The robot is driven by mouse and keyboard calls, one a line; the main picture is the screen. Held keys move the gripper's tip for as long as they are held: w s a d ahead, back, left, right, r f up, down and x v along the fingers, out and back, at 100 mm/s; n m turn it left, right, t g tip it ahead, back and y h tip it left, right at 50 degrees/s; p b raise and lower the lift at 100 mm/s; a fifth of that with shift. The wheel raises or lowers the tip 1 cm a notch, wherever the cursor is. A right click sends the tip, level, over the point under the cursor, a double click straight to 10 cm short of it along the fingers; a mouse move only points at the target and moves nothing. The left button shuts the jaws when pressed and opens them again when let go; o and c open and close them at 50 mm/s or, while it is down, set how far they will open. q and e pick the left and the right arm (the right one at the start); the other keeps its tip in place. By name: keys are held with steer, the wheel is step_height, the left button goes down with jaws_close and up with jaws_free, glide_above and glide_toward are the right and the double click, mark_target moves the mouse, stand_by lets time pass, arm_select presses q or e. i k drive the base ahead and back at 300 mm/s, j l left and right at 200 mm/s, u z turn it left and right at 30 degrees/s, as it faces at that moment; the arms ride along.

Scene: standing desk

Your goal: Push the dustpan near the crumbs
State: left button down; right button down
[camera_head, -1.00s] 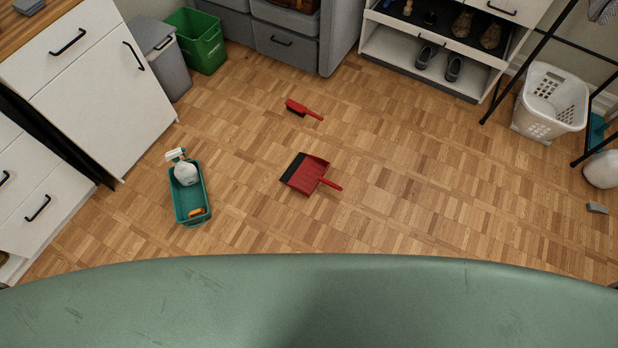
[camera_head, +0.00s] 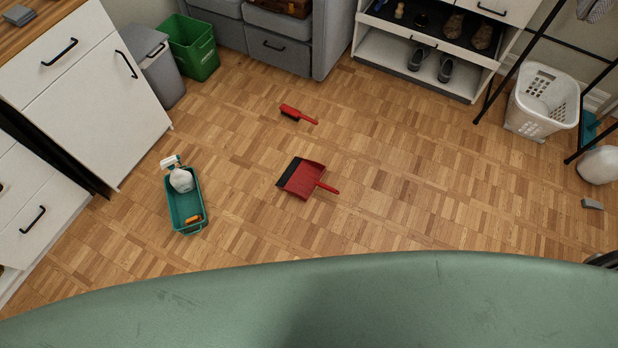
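The red dustpan (camera_head: 303,178) lies flat on the wooden floor near the middle of the view. Its dark lip faces left and its red handle points to the lower right. A red hand brush (camera_head: 297,114) lies on the floor beyond it, apart from it. I cannot make out any crumbs on the floor. Neither of my grippers shows in the head view. My own green body covers the bottom of the picture.
A teal caddy (camera_head: 185,213) with a spray bottle (camera_head: 180,178) stands left of the dustpan. White cabinets (camera_head: 90,110) line the left. A green bin (camera_head: 193,48), shoe rack (camera_head: 415,62) and white basket (camera_head: 543,102) stand at the back. Floor around the dustpan is clear.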

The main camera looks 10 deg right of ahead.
mark_target(300, 178)
steer(key=i+l+u, duration=0.2)
steer(key=u, duration=0.25)
steer(key=i+l+u, duration=0.15)
steer(key=l+u, duration=0.35)
steer(key=j, duration=0.15)
